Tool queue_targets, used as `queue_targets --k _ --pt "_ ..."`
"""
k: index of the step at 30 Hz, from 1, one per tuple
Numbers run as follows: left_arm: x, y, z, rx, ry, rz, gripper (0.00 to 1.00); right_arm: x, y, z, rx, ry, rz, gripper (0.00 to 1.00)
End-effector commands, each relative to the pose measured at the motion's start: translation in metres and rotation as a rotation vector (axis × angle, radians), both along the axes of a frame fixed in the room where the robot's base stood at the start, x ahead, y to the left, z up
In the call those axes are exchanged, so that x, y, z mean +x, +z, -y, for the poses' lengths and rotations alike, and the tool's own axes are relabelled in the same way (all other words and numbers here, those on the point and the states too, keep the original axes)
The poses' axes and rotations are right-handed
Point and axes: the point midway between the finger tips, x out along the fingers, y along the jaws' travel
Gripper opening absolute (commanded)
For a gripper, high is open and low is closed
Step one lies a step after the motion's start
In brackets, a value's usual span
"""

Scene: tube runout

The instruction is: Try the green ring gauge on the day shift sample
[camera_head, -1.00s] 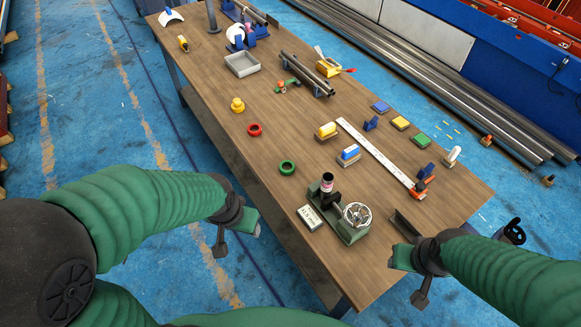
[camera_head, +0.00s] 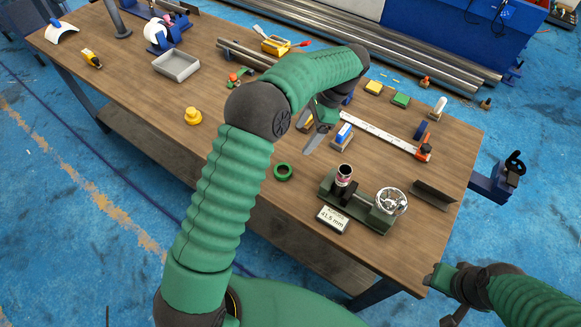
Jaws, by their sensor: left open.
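The green ring gauge (camera_head: 283,171) lies flat on the table, in front of the upper part of my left arm. My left gripper (camera_head: 310,134) is open above the table, beyond the green ring and near a white-and-blue block (camera_head: 342,136). It is apart from the ring, and my arm partly hides it. A short dark tube with a red band (camera_head: 344,175) stands upright in a green fixture (camera_head: 369,215), right of the ring. I cannot tell which piece is the day shift sample. My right gripper (camera_head: 440,299) is open and empty at the lower right, off the table edge.
The fixture has a silver handwheel (camera_head: 391,201) and a sign (camera_head: 332,219) reading 41.5 mm. A yellow stepped ring piece (camera_head: 193,116), a grey tray (camera_head: 177,66) and a white ruler strip (camera_head: 380,136) lie on the table. Table (camera_head: 230,190) around the green ring is clear.

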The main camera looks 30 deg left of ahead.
Motion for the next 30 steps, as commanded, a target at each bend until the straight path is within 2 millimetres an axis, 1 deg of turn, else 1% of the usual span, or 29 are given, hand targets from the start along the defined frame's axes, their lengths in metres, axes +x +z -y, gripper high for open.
queue_targets --k 2,5,9,13,19,25,27,30 --pt "-0.003 -0.010 -0.003 0.002 0.000 -0.005 0.77 0.000 0.000 0.000 0.000 0.000 0.001 0.40" --pt "-0.010 -0.033 -0.010 0.001 0.001 -0.007 0.77 0.000 0.000 0.000 0.000 0.000 0.001 0.40" --pt "-0.019 -0.069 -0.026 -0.005 0.003 -0.006 0.77 0.000 0.000 0.000 0.000 -0.001 0.001 0.40" --pt "-0.026 -0.096 -0.038 -0.009 0.003 -0.004 0.77 0.000 0.001 0.000 0.000 -0.001 0.001 0.40" --pt "-0.032 -0.116 -0.045 -0.010 0.003 -0.003 0.77 0.000 0.004 0.000 0.000 0.000 0.000 0.40" --pt "-0.040 -0.147 -0.052 -0.006 0.001 -0.003 0.77 0.000 0.009 0.000 0.000 0.000 0.000 0.40" --pt "-0.041 -0.153 -0.052 -0.006 0.002 -0.001 0.77 0.000 0.009 0.000 0.000 0.000 0.000 0.40" --pt "-0.041 -0.155 -0.053 -0.005 0.002 0.001 0.77 0.000 0.009 0.000 0.000 -0.001 0.000 0.40"
